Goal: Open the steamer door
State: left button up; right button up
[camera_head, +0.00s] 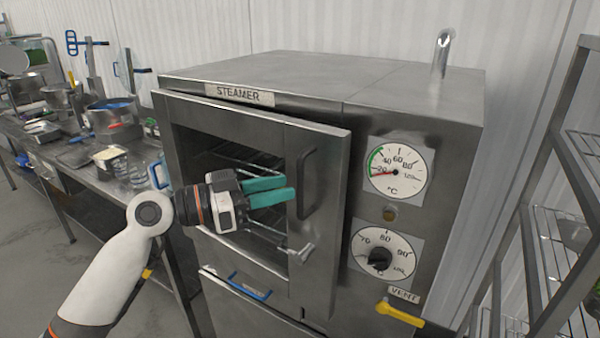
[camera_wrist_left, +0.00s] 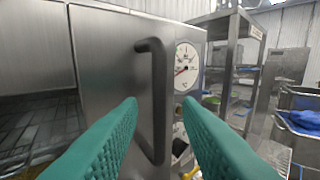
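The steel steamer (camera_head: 420,100) has a front door (camera_head: 325,145) with a large window; wire racks show behind it. The door stands almost flush with the front; I cannot tell if it is slightly ajar. A dark vertical bar handle (camera_head: 307,182) sits near the door's right edge. My left gripper (camera_head: 288,187) is in front of the door, just left of the handle, with its teal fingers apart and empty. In the left wrist view, the handle (camera_wrist_left: 158,100) stands upright between the open fingertips (camera_wrist_left: 160,105), seemingly just beyond them. My right gripper is not in view.
A metal latch (camera_head: 302,253) sits below the handle. A thermometer dial (camera_head: 397,170), a lower knob (camera_head: 380,260) and a yellow vent lever (camera_head: 400,313) are at the right. A wire shelf rack (camera_head: 545,240) stands farther right. A cluttered steel counter (camera_head: 85,170) is at the left.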

pick_arm(q)
jog(key=p, duration=0.1)
send_over(300, 222)
jog(key=shift+w, duration=0.35)
grip_shut()
